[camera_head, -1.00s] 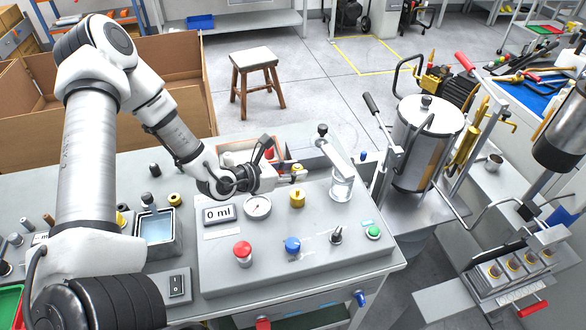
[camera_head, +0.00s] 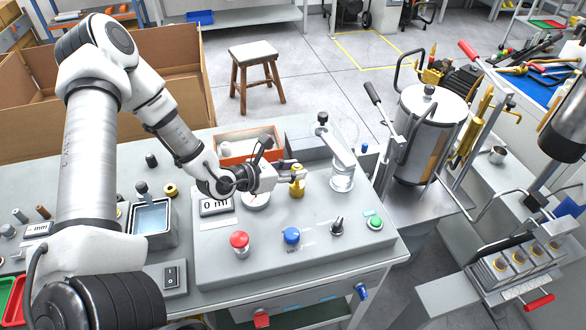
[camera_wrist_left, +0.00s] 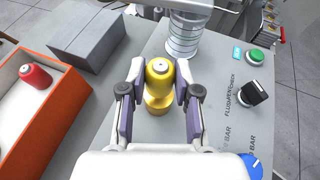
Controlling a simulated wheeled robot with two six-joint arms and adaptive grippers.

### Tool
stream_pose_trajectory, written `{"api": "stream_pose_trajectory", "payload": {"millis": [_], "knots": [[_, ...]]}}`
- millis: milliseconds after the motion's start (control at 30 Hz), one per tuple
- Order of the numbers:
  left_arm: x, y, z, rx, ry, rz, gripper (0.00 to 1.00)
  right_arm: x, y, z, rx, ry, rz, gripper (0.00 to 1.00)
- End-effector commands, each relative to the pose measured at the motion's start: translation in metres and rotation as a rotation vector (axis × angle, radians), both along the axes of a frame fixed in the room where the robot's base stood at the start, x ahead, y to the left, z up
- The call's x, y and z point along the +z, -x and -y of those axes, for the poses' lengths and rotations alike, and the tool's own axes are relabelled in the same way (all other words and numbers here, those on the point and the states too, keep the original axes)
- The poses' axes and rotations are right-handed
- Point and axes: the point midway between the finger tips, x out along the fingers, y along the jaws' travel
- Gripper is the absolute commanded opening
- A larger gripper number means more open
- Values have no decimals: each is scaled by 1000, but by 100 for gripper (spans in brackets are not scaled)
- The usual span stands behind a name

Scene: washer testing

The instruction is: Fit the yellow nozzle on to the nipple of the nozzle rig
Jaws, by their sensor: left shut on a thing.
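My left gripper (camera_head: 294,173) is over the grey console, shut on the yellow nozzle (camera_wrist_left: 160,73). In the left wrist view, one finger (camera_wrist_left: 160,85) of the pair is on each side of the nozzle, whose top faces the camera. A gold-coloured part of the nozzle rig (camera_head: 297,190) stands upright on the console below the fingertips. It also shows just below the nozzle in the left wrist view (camera_wrist_left: 156,105). The nozzle appears in line with it, but I cannot tell whether they touch. The nipple itself is hidden. My right gripper is not in view.
An orange box (camera_wrist_left: 50,118) beside the console holds a red nozzle (camera_wrist_left: 36,77). A clear and metal cylinder (camera_head: 342,178) stands close to the right of the gripper. Red (camera_head: 239,241) and blue (camera_head: 291,236) knobs stand at the console's front. A gauge lies under the wrist.

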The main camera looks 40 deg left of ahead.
Motion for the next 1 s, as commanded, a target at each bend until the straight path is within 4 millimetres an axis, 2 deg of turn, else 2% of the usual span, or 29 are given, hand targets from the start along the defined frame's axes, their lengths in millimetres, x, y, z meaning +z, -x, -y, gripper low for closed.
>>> {"api": "stream_pose_trajectory", "payload": {"millis": [233, 1000], "knots": [[-2, 0, 0, 0, 0, 0, 0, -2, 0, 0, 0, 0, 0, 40], [-25, 0, 0, 0, 0, 0, 0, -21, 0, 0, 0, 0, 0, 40]]}}
